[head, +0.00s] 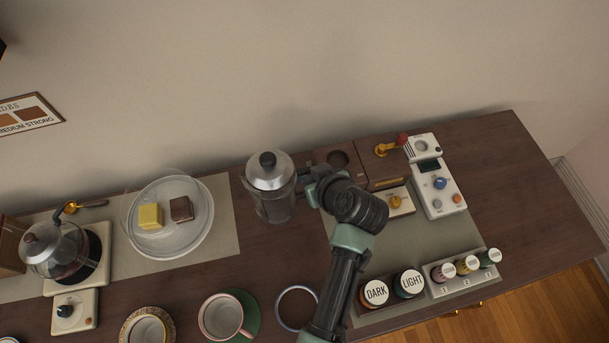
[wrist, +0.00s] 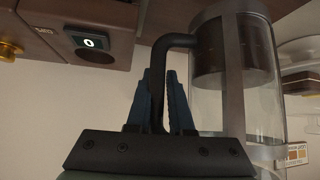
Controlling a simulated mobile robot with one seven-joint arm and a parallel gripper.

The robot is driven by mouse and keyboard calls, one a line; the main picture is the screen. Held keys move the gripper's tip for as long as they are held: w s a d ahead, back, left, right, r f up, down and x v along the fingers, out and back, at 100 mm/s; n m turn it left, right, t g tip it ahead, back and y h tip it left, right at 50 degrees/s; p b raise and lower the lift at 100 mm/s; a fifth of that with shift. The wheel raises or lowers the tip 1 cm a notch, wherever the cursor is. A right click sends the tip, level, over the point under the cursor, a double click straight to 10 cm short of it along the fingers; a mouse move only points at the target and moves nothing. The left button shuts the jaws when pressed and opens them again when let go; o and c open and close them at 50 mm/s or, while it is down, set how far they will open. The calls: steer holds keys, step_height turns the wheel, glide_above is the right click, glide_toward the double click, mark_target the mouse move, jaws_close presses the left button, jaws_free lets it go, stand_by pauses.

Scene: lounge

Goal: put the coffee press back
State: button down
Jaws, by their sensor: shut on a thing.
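The coffee press (head: 271,190) is a clear glass cylinder with a silver lid and a black knob, upright near the back middle of the sideboard in the head view. In the wrist view its glass body (wrist: 236,75) fills the right side, with a dark handle (wrist: 176,42) curving down between my fingers. My gripper (head: 309,190) is on the right side of the press, shut on that handle; it also shows in the wrist view (wrist: 160,100). I cannot tell whether the base of the press touches the surface.
A glass plate (head: 206,243) with yellow and brown blocks lies left, beyond it a glass kettle (head: 62,250). Cups (head: 223,318) and a metal ring (head: 296,308) are in front. A white machine (head: 437,178) and labelled jars (head: 408,284) are right. The right end (head: 500,150) is clear.

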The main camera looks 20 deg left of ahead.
steer(key=shift+a+f, duration=0.1)
steer(key=shift+f, duration=1.9)
steer(key=shift+f, duration=0.1)
steer(key=c, duration=1.1)
jaws_free()
steer(key=shift+f, duration=0.1)
